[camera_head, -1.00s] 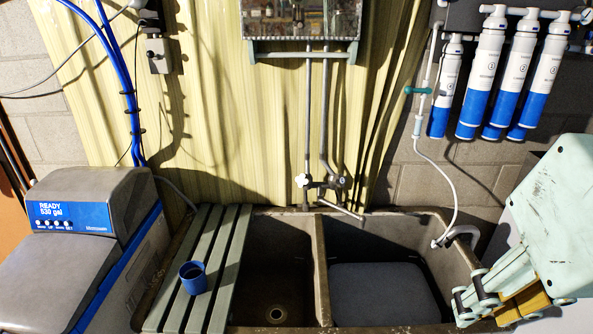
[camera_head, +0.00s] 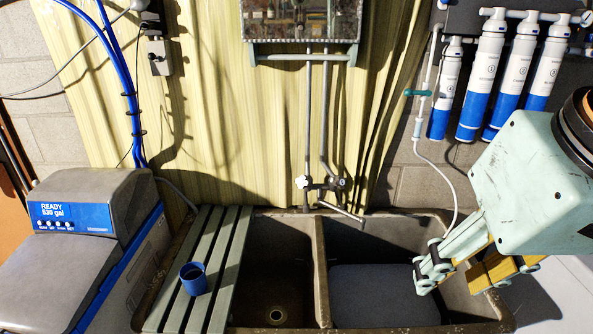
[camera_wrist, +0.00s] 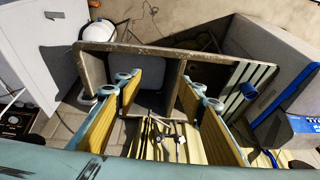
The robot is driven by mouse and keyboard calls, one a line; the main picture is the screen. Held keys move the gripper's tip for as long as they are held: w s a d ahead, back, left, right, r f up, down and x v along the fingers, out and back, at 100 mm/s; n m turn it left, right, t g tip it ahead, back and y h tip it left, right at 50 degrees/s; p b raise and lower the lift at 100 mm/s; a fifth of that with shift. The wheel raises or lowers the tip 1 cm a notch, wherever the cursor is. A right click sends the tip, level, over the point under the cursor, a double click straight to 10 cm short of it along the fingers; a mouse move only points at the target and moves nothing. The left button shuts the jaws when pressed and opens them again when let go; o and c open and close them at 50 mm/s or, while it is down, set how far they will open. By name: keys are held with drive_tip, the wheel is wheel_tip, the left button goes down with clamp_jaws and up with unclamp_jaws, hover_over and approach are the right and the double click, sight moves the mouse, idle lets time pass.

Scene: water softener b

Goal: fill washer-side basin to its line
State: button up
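The double sink has a left basin (camera_head: 275,265) with a bare floor and a drain, and a right basin (camera_head: 385,245) with a flat grey surface (camera_head: 385,294) low inside. I cannot tell if that surface is water, and I see no fill line. The tap (camera_head: 322,184) is on the wall behind, with a white knob (camera_head: 302,182) and a dark knob (camera_head: 341,183). Its spout (camera_head: 343,212) angles right over the right basin's back edge; no stream shows. My gripper (camera_head: 458,275) is open and empty above the right basin's right side; its spread fingers show in the wrist view (camera_wrist: 167,88).
A blue mug (camera_head: 193,278) stands on the slatted board (camera_head: 215,250) at the sink's left. The water softener (camera_head: 80,250) is at far left. Filter cartridges (camera_head: 500,80) and a white hose (camera_head: 440,160) with a teal valve (camera_head: 417,92) are on the right. A white appliance (camera_wrist: 40,45) shows in the wrist view.

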drive_tip(key=w+a+t+y+p, duration=0.1)
drive_tip(key=w+a, duration=0.8)
drive_tip(key=w, duration=0.5)
drive_tip(key=w+a+t+y+p, duration=0.1)
drive_tip(key=w+a+y+p, duration=0.1)
drive_tip(key=w+a, duration=0.95)
drive_tip(key=w+a+f+m+t+h+p, duration=0.15)
drive_tip(key=w+f, duration=0.25)
drive_tip(key=w, duration=0.5)
drive_tip(key=w+a+f+m+t+h+p, duration=0.1)
drive_tip(key=w+a+f+t, duration=0.15)
drive_tip(key=w, duration=0.75)
drive_tip(key=m+t+h+p, duration=0.1)
drive_tip(key=m+h+p, duration=0.15)
drive_tip(key=h, duration=0.45)
approach(301, 182)
drive_tip(key=shift+d+r, duration=0.15)
drive_tip(key=shift+d, duration=0.05)
drive_tip(key=shift+w, duration=0.1)
drive_tip(key=shift+b+x, duration=2.4)
drive_tip(key=shift+x, duration=2.05)
drive_tip(key=c, duration=0.5)
